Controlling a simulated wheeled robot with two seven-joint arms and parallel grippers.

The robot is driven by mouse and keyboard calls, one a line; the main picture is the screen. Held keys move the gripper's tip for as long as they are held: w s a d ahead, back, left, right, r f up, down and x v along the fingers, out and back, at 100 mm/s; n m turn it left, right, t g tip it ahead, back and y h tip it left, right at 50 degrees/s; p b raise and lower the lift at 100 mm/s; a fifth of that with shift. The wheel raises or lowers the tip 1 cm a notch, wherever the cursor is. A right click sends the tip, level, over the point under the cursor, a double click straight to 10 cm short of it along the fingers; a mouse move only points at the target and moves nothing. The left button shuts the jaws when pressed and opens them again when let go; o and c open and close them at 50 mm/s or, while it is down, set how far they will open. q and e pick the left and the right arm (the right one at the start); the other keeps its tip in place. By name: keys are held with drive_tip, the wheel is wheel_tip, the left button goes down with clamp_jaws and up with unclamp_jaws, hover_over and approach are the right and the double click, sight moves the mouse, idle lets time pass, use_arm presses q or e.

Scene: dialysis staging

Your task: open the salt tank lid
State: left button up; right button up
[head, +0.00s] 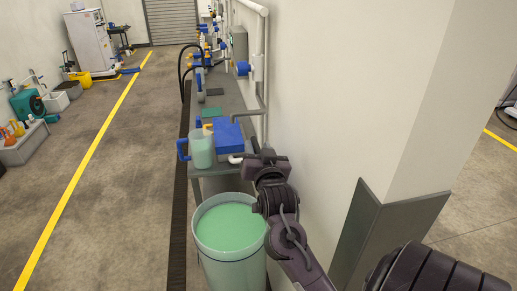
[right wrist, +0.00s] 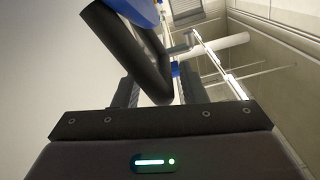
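A round, pale tank (head: 231,265) stands on the floor at the bottom centre of the head view, with a flat green surface (head: 231,224) inside its rim. I cannot tell whether this surface is a lid or contents. A blue lid-like slab (head: 229,134) lies on the bench behind it. My right gripper (head: 262,160) is beyond the tank, by the slab's near right corner. In the right wrist view, its fingers (right wrist: 160,92) stand apart. A dark bar (right wrist: 135,48) beside a blue part (right wrist: 139,8) reaches toward the gap; contact is unclear. My left gripper is not in view.
The narrow grey bench (head: 232,98) runs along the wall, with a greenish jug with a blue handle (head: 201,149) at its near end. White pipes (head: 266,60) run down the wall. A wall corner stands at right. Open floor (head: 115,190) lies left.

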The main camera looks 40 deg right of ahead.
drive_tip(key=b+v, duration=0.2)
drive_tip(key=v, duration=0.5)
drive_tip(key=shift+s, duration=0.1)
